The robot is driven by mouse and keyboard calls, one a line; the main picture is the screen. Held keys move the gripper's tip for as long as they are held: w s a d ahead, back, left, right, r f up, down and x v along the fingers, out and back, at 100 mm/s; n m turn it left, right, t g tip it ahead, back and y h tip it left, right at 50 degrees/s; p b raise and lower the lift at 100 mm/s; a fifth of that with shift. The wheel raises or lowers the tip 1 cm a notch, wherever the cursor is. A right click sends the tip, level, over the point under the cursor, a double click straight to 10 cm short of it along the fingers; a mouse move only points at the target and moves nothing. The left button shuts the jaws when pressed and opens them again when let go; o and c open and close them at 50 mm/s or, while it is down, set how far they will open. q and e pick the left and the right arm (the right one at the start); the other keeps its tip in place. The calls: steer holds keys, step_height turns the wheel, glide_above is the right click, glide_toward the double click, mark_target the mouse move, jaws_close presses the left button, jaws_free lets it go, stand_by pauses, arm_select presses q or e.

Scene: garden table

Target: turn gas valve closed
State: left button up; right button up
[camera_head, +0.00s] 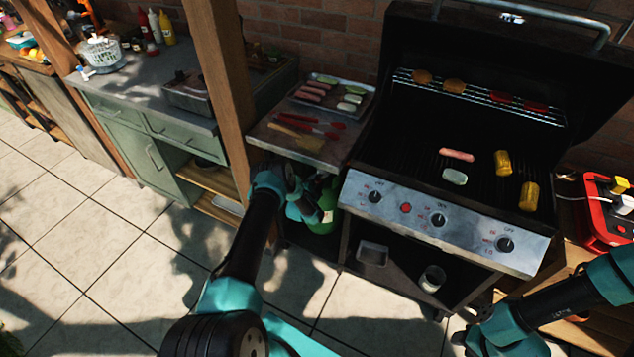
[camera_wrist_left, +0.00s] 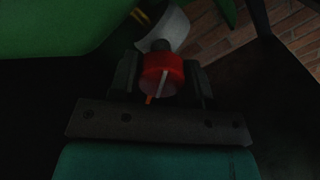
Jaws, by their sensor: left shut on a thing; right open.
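A green gas bottle (camera_head: 328,208) stands under the side shelf left of the grill. Its green body (camera_wrist_left: 60,25) also shows in the left wrist view. The red valve knob (camera_wrist_left: 162,70) with a pale line across its face sits between the two dark fingers of my left gripper (camera_wrist_left: 162,84), which is shut on it. In the head view my left gripper (camera_head: 311,214) is at the bottle, and the valve is hidden there. My right gripper (camera_head: 466,338) is open and empty at the bottom right, in front of the grill cart and away from the valve.
The open grill (camera_head: 444,222) with food on its grate stands right of the bottle. The side shelf (camera_head: 300,146) with a tray and red tongs is above the bottle. A wooden post (camera_head: 222,75) rises to the left. Tiled floor (camera_head: 90,240) is clear at left.

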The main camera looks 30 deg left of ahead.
arm_select(q)
steer(key=m, duration=0.6)
steer(key=shift+f+m, duration=0.1)
steer(key=shift+m, duration=0.2)
stand_by(0.4)
steer(key=o, duration=0.9)
steer(key=shift+c, duration=0.2)
steer(key=s+d, duration=0.1)
steer(key=s, duration=1.6)
steer(key=shift+s+d, duration=0.2)
